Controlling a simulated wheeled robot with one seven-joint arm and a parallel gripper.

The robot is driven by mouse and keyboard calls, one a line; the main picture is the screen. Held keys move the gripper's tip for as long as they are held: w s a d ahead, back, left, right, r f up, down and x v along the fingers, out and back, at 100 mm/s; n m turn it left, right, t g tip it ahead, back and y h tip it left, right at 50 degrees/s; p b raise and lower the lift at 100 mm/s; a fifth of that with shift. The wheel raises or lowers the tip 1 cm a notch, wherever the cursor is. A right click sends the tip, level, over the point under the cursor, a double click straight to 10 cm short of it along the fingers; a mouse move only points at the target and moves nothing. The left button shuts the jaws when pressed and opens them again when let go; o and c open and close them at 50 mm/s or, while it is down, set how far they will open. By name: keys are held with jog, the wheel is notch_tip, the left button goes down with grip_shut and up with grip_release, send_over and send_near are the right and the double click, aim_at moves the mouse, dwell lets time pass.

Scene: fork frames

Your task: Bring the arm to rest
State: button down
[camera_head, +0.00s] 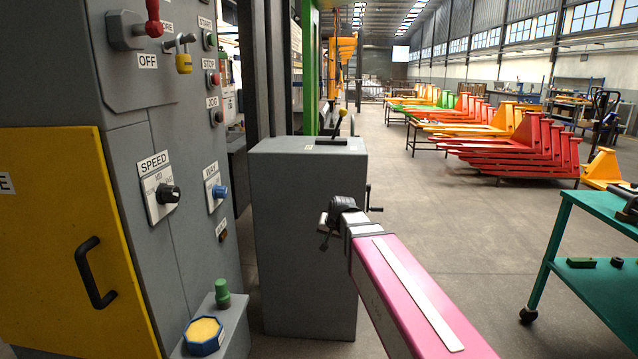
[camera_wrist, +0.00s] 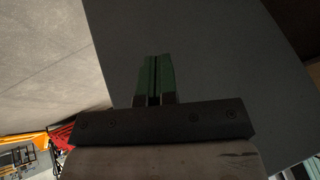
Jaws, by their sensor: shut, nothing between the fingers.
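My gripper (camera_wrist: 154,62) shows in the wrist view with its two green fingers pressed together and nothing between them. A dark grey surface fills the view beyond the fingertips. In the head view my pink arm reaches forward from the lower right. Its dark wrist end is in front of the grey cabinet (camera_head: 300,240), near the cabinet's right edge. The fingers are hard to make out in the head view. I cannot tell whether they touch the cabinet.
A control panel (camera_head: 185,235) with knobs, buttons and a yellow door (camera_head: 65,240) stands at the left. A crank handle (camera_head: 370,198) is on the cabinet's right side. A green cart (camera_head: 590,270) stands at the right. Open floor (camera_head: 470,240) lies between, with red pallet jacks (camera_head: 520,145) beyond.

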jog(key=s+d+f+n+g+h, duration=0.1)
jog(key=s+d+f+g+h, duration=0.2)
jog(key=s+d+f, duration=1.3)
notch_tip(320, 180, down, 2)
jog(key=s+g, duration=0.2)
jog(key=shift+s+g, duration=0.35)
jog(key=shift+g, duration=0.05)
dwell(2.8)
jog(key=w+a+r+m+t+y, duration=0.1)
jog(key=w+a+r+t+y, duration=0.15)
jog(key=w+a+r, duration=0.85)
jog(key=w+a+r+t+y, duration=0.2)
jog(key=w+a+r+t, duration=0.2)
jog(key=w+a+r, duration=0.7)
jog(key=a+r+t+y, duration=0.1)
jog(key=a+r, duration=0.4)
jog(key=r, duration=0.7)
jog(key=w+a+r+m+t+y, duration=0.1)
jog(key=a+r, duration=0.5)
jog(key=r, duration=0.6)
jog(key=w+a+r+m+t+y, duration=0.1)
jog(key=a+r+t+y, duration=0.2)
jog(key=r, duration=1)
jog(key=shift+a+y, duration=0.35)
jog(key=shift+a, duration=0.85)
jog(key=shift+w+r, duration=0.1)
